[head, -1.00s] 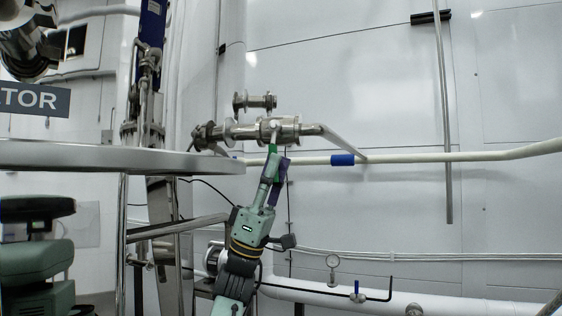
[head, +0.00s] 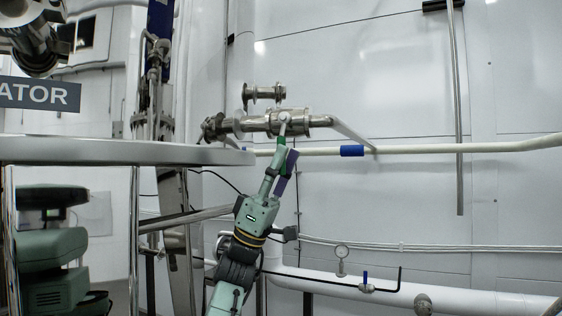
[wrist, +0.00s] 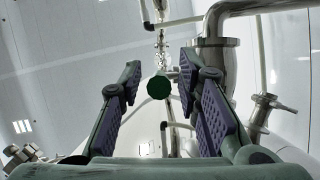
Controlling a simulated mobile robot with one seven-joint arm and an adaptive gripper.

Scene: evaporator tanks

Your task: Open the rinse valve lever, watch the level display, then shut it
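The rinse valve lever (head: 284,120) hangs down from the steel valve body on the horizontal pipe, with a green grip (head: 282,141) at its lower end. My gripper (head: 283,163) points up at the lever from below. In the wrist view a round green knob end (wrist: 159,87), likely the lever's grip, shows in the gap between the fingertips (wrist: 160,72). The fingers, with purple pads, stand apart, with visible space on both sides of the knob. I cannot tell how deep the knob sits between them. I cannot make out a level display in either view.
A round steel platform edge (head: 120,152) lies left of my gripper. A lower white pipe carries a small gauge (head: 342,252) and a blue-handled valve (head: 365,279).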

